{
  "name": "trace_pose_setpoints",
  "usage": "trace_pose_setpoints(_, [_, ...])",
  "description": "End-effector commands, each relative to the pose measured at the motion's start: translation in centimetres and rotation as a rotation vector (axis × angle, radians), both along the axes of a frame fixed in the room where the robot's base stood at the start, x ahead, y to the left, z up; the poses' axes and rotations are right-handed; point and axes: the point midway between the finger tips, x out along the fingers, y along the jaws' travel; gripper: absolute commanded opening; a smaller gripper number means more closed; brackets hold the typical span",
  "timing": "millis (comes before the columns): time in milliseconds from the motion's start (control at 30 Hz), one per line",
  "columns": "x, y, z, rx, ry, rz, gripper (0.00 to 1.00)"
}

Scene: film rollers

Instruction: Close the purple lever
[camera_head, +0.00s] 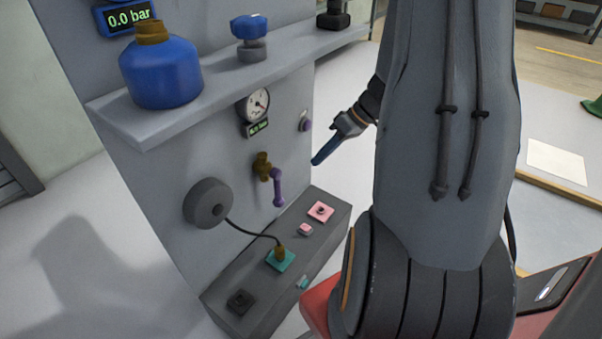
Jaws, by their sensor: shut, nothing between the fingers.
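The purple lever (278,188) hangs down from a brown valve fitting (262,167) on the front of the grey panel. It points nearly straight down, with a short bend at its top. My gripper (317,161) is to the right of the lever and a little higher in the picture, apart from it. Its blue fingers are together and hold nothing. My arm comes in from the right and covers much of the view there, but the lever is not hidden.
A round gauge (255,105) and a purple button (305,121) are above the lever. A grey hose wheel (208,203) sticks out at left. A dark box (248,295) with coloured sockets juts out below. A shelf (235,72) with a blue bottle (160,72) overhangs above.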

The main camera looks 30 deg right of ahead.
Motion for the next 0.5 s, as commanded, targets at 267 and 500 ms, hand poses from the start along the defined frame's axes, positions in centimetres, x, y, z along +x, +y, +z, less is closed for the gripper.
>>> trace_pose_setpoints(267, [1.2, 2.7, -3.9, 0.001, 0.004, 0.005, 0.00])
trace_pose_setpoints(500, [2.6, 5.2, -7.6, 0.002, 0.003, 0.005, 0.00])
